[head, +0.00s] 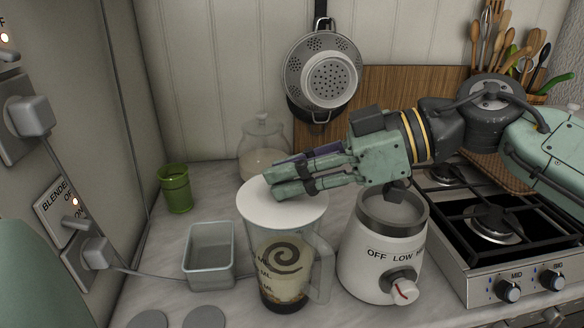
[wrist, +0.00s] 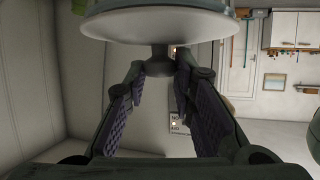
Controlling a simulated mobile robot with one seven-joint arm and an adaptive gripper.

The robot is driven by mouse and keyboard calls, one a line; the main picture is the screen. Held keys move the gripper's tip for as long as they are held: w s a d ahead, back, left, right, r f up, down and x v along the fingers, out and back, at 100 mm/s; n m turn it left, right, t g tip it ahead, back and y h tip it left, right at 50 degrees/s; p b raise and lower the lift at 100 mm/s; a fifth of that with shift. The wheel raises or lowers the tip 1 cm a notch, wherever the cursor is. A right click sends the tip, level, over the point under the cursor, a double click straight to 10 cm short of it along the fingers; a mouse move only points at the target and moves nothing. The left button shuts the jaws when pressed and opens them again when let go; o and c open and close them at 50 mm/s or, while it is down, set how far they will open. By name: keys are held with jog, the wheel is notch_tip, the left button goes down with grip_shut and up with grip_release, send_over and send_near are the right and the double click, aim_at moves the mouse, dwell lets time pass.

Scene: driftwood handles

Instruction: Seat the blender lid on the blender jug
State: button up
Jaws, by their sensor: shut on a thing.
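The blender lid (head: 290,212) is a broad white disc. In the head view it lies over the mouth of the clear blender jug (head: 322,270), which stands on the counter with dark and cream contents. Whether the lid is fully down on the rim or slightly above it, I cannot tell. My gripper (head: 277,186) reaches in from the right, low over the lid, its fingers shut on the lid's knob. In the wrist view the lid (wrist: 160,22) fills the top, and its narrow knob (wrist: 159,62) is between my fingertips (wrist: 160,72).
The white blender base (head: 370,262) with its dial stands close right of the jug. A grey metal tin (head: 208,262) and green cup (head: 175,190) are to the left. A glass jar (head: 264,140) stands behind, the gas stove (head: 500,240) at right. Grey discs lie at the front left.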

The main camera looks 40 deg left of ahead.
jog(key=shift+f, duration=0.15)
jog(key=o, duration=1)
jog(key=v, duration=1.2)
jog(key=shift+f, duration=0.1)
